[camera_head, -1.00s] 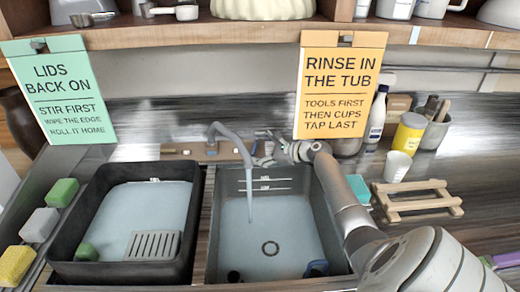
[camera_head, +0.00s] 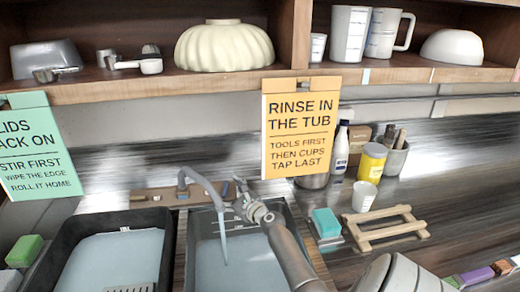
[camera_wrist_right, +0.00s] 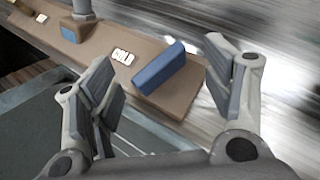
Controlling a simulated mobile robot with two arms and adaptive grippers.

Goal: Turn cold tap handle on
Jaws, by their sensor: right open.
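The cold tap handle (camera_wrist_right: 160,68) is a blue block beside a "COLD" label on the wooden tap ledge (camera_wrist_right: 185,100) in the right wrist view. It sits at an angle to the ledge. My right gripper (camera_wrist_right: 155,90) is open, with one finger on each side of the handle; I cannot tell whether either touches it. In the head view my right gripper (camera_head: 242,198) is at the ledge, right of the grey tap spout (camera_head: 203,181), and hides the handle. A thin water stream (camera_head: 224,240) falls from the spout into the tub (camera_head: 277,212). My left gripper is not in view.
A dark tray of water (camera_head: 165,235) stands left of the tub. To the right are a teal sponge (camera_head: 326,221), a white cup (camera_head: 364,196) and a wooden rack (camera_head: 388,232). An orange sign (camera_head: 300,125) hangs above the ledge from the shelf (camera_head: 200,85).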

